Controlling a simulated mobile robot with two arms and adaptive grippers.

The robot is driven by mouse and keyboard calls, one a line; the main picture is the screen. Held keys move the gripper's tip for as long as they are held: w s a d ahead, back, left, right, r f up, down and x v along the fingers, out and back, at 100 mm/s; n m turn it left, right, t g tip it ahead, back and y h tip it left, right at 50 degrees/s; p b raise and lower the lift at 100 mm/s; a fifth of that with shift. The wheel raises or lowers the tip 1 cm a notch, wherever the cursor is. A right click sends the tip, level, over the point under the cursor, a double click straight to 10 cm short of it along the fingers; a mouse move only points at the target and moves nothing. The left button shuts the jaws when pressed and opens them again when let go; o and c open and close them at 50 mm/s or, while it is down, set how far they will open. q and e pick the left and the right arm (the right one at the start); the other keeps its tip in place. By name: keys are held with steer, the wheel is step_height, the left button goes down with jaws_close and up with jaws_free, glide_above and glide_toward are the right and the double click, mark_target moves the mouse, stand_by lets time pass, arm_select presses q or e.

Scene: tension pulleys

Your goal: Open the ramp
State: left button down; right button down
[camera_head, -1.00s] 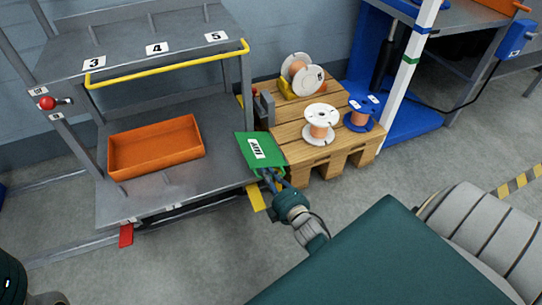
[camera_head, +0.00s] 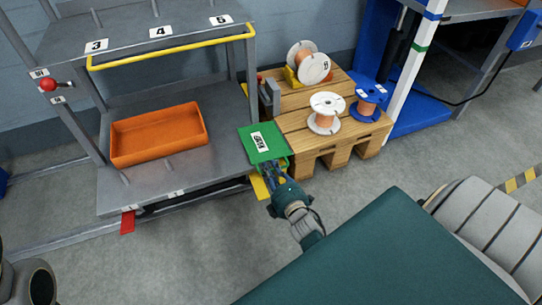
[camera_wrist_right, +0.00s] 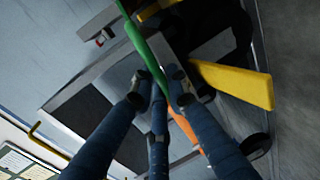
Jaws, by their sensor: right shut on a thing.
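The ramp is a green plate (camera_head: 256,138) with a white label, at the right edge of the cart's lower shelf (camera_head: 190,172), beside the wooden pallet. My right gripper (camera_head: 269,174) is at the ramp's near edge. In the right wrist view the ramp shows edge-on as a green strip (camera_wrist_right: 144,50), with the fingers (camera_wrist_right: 160,90) shut on it from both sides. A yellow plate (camera_head: 260,187) sits just below the gripper, and it also shows in the right wrist view (camera_wrist_right: 235,84). My left gripper is not in view.
The pallet (camera_head: 300,132) holds several cable spools, among them a white one (camera_head: 326,112) and a blue one (camera_head: 368,101). An orange bin (camera_head: 158,137) sits on the lower shelf. A yellow rail (camera_head: 170,48) crosses above. Grey floor is free in front.

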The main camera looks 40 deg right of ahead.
steer(key=shift+s+f, duration=0.1)
steer(key=shift+f, duration=0.2)
steer(key=c, duration=1.8)
jaws_free()
steer(key=shift+o, duration=0.2)
steer(key=shift+a, duration=0.1)
steer(key=v, duration=0.7)
steer(key=shift+s, duration=0.15)
steer(key=shift+r, duration=0.2)
